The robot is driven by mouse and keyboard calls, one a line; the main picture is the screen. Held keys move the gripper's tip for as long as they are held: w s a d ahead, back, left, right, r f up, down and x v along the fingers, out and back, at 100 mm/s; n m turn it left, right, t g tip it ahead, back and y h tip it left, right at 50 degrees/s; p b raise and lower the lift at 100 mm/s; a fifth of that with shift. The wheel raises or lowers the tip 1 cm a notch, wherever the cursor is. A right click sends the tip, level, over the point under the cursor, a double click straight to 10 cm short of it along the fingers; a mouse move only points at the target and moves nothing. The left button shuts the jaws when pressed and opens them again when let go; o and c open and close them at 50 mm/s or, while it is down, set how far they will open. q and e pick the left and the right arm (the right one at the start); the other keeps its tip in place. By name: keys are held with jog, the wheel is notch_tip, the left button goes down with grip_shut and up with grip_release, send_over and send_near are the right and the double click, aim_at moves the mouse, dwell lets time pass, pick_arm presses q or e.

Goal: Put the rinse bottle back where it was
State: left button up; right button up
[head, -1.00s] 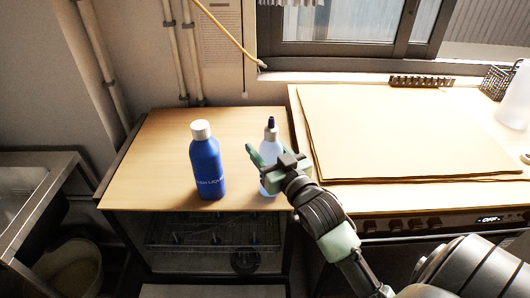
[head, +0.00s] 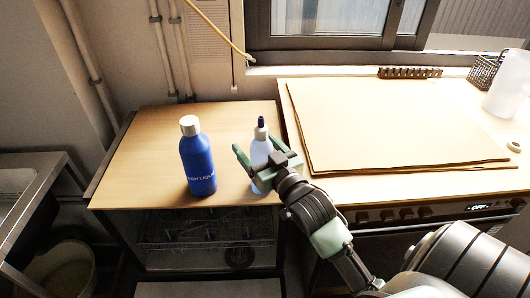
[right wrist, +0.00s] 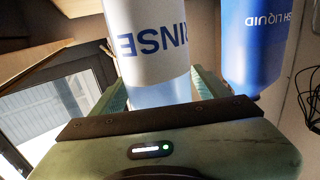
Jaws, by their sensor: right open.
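The rinse bottle (head: 260,151), white and translucent with a dark purple nozzle, stands upright on the wooden top (head: 140,160) of the cabinet, near its right edge. My right gripper (head: 263,158) is open around it, one finger on each side. In the right wrist view the bottle (right wrist: 150,45), labelled "RINSE", stands between the spread fingers; whether either finger touches it I cannot tell. The gripper hides part of its lower right side in the head view. My left gripper is in neither view.
A blue wash-liquid bottle (head: 197,160) stands close to the left of the rinse bottle. On the right counter are large flat boards (head: 400,125), a small rack (head: 410,72), a wire basket (head: 484,72) and a white jug (head: 507,88). The cabinet top's left part is clear.

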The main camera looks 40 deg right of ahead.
jog(key=s+b, duration=0.1)
jog(key=s, duration=1)
jog(key=shift+s+a, duration=0.4)
jog(key=shift+f, duration=0.1)
